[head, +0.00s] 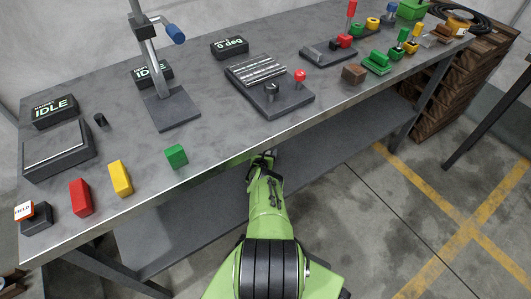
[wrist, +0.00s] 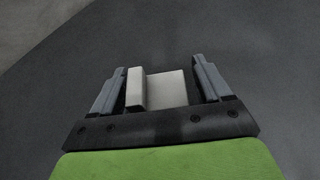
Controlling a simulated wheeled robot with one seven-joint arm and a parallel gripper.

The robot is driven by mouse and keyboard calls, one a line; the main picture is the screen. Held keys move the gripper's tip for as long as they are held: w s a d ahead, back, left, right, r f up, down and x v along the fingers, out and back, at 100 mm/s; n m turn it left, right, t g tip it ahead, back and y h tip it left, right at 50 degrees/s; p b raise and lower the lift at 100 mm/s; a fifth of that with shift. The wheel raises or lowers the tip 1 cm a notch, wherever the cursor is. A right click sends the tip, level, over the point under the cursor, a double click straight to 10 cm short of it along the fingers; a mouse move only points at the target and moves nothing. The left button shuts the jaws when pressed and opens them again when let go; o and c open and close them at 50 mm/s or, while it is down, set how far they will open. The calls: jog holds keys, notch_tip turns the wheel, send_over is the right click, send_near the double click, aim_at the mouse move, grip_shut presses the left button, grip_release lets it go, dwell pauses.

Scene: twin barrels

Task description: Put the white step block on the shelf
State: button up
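The white step block (wrist: 166,90) shows in the wrist view, between the two fingers of my gripper (wrist: 160,82). Its taller step is on the left and its lower step on the right. The fingers stand apart, with narrow dark gaps visible beside the block, so the gripper looks open around it. In the head view my gripper (head: 262,158) is at the table's front edge, low by the shelf; its fingers and the block are hidden there. The grey shelf (head: 185,222) runs under the tabletop. A dark grey surface (wrist: 255,70) lies behind the block in the wrist view.
The tabletop (head: 205,150) overhangs the shelf. On it are a green block (head: 176,156), a yellow block (head: 120,178), a red block (head: 81,197) and several fixtures. A table leg (head: 425,100) stands at the right. The shelf looks clear on both sides of my arm.

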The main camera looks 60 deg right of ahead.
jog(key=shift+o, duration=0.2)
jog(key=shift+s+a, duration=0.1)
jog(key=shift+r, duration=0.35)
jog(key=p+v, duration=0.2)
jog(key=v, duration=0.1)
jog(key=p+v, duration=0.3)
jog(key=v, duration=0.1)
jog(key=r+p+v, duration=0.1)
jog(key=p+v, duration=0.1)
jog(key=v, duration=0.2)
jog(key=shift+a, duration=0.35)
